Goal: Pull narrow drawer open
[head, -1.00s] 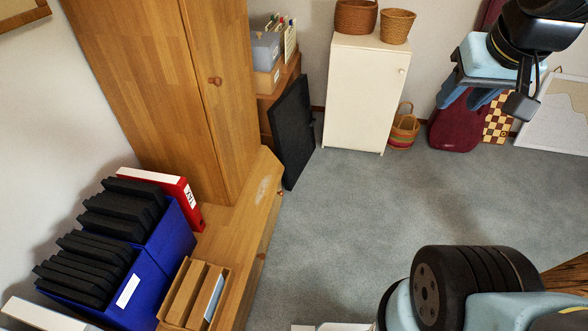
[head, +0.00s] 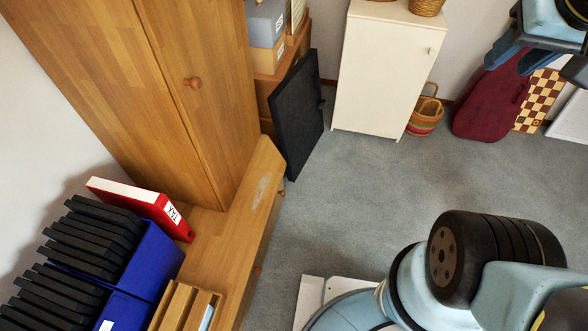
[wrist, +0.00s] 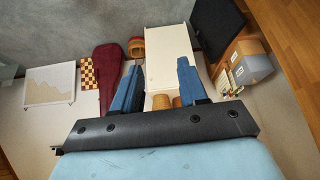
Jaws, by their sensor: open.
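A low wooden unit (head: 230,240) runs along the foot of the tall wardrobe. Its front is seen at a steep angle, with a small round knob (head: 257,271) and another knob (head: 282,193) further back. I cannot tell which drawer is the narrow one, and its front is mostly hidden. My gripper shows at the top right of the head view, partly cut off, far from the unit. In the wrist view my gripper (wrist: 160,82) is open, with nothing between its blue fingers but the distant white cabinet.
A tall wardrobe (head: 180,60), a leaning black panel (head: 298,115) and a white cabinet (head: 380,70) stand at the back. A striped basket (head: 425,118), a dark red case (head: 490,105) and a checkered board (head: 540,98) are by the wall. Grey carpet (head: 350,200) in the middle is clear.

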